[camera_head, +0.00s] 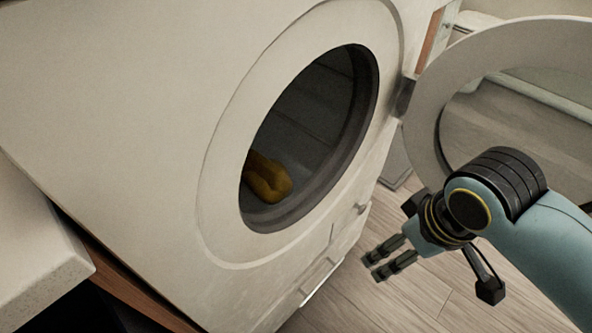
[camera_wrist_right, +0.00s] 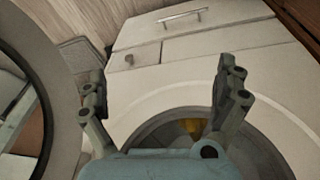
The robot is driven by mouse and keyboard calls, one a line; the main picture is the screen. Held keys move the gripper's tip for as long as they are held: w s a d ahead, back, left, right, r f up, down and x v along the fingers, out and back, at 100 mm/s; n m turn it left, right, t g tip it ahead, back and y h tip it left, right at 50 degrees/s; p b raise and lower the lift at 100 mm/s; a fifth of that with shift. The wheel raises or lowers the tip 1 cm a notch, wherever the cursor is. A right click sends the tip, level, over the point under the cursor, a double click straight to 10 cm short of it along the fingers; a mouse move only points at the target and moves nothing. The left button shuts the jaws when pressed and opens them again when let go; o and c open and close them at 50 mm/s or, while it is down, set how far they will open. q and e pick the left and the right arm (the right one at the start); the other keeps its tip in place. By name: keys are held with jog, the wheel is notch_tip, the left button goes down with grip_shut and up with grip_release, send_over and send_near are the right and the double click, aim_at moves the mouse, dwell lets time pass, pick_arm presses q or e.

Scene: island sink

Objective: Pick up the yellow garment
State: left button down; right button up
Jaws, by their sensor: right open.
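The yellow garment (camera_head: 267,178) lies crumpled at the bottom of the drum, just inside the round opening of the white washing machine (camera_head: 130,85). In the right wrist view a small patch of the garment (camera_wrist_right: 191,127) shows through the opening, partly cut off by my finger. My right gripper (camera_head: 378,265) is open and empty. It is outside the machine, to the right of and below the opening in the head view, apart from the garment. Its two spread fingers also show in the right wrist view (camera_wrist_right: 165,85). My left gripper is in neither view.
The machine's round door (camera_head: 430,105) stands swung open on the right, close behind my right arm. A pale counter corner (camera_head: 40,255) is at the lower left. The wooden floor (camera_head: 400,305) in front of the machine looks clear.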

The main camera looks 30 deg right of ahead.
jog(key=w+a+n, duration=0.1)
jog(key=w+a, duration=0.1)
jog(key=w, duration=0.4)
jog(key=w+a+n+t+y, duration=0.1)
jog(key=w+a, duration=0.1)
jog(key=w, duration=0.4)
jog(key=w+a+n+y, duration=0.1)
jog(key=w+a, duration=0.1)
jog(key=w, duration=0.3)
jog(key=shift+w+r+t, duration=0.25)
jog(key=shift+w+t, duration=0.05)
jog(key=shift+w, duration=0.1)
jog(key=n+y, duration=0.2)
send_near(265, 161)
jog(key=shift+t, duration=0.4)
jog(key=f, duration=0.1)
jog(key=a+f, duration=0.1)
jog(key=f, duration=0.2)
jog(key=shift+w+a, duration=0.3)
jog(key=shift+w, duration=0.05)
jog(key=b+x, duration=0.1)
jog(key=x, duration=0.1)
jog(key=b+x, duration=0.1)
jog(key=x, duration=0.2)
jog(key=b+x, duration=0.1)
jog(key=x, duration=0.2)
jog(key=shift+w+d+b, duration=0.2)
jog(key=shift+d+b, duration=0.1)
jog(key=shift+r, duration=0.15)
jog(key=c, duration=1.3)
